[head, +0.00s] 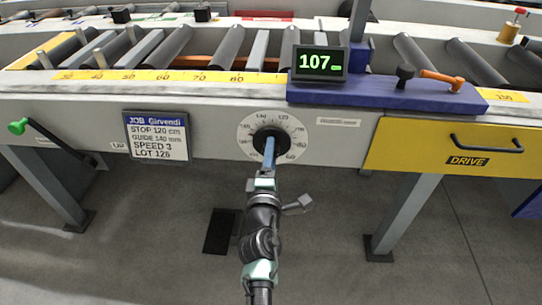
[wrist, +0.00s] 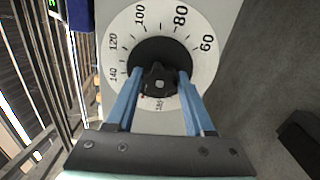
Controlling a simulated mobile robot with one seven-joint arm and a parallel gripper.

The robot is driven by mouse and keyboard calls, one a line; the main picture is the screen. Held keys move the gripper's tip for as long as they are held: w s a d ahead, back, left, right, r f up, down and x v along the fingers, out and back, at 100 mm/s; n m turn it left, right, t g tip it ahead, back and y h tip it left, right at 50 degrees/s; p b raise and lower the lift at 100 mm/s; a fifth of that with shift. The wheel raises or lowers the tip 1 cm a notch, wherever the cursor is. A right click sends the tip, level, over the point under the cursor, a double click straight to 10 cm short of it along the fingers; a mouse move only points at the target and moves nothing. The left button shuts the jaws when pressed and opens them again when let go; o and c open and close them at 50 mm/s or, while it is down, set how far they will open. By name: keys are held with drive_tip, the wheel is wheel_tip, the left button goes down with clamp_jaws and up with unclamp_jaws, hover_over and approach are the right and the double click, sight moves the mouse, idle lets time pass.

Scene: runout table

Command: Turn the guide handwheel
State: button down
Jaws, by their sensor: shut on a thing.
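The guide handwheel (wrist: 160,54) is a round black knob at the centre of a white numbered dial (wrist: 206,66) in the wrist view. It also shows in the head view (head: 270,132) on the front face of the runout table. My gripper (wrist: 159,82) is shut on the handwheel, with one blue finger on each side of its hub. In the head view my gripper (head: 269,155) reaches up to the dial from below and covers part of it. The job card (head: 157,136) left of the dial reads stop 120 cm, guide 140 mm, speed 3, lot 126.
A display (head: 319,63) reading 107 stands above the dial on a blue carriage (head: 360,92). A yellow drive panel (head: 455,148) with a black handle is to the right. A green-knobbed lever (head: 18,127) is at the left. Grey floor lies below.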

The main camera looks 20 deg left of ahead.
drive_tip(key=shift+f+m+b, duration=0.1)
drive_tip(key=shift+m+b, duration=1.05)
drive_tip(key=shift+m, duration=3.75)
drive_tip(key=shift+c, duration=1.4)
unclamp_jaws()
drive_tip(key=p+v, duration=0.5)
drive_tip(key=v, duration=0.8)
drive_tip(key=shift+p, duration=0.4)
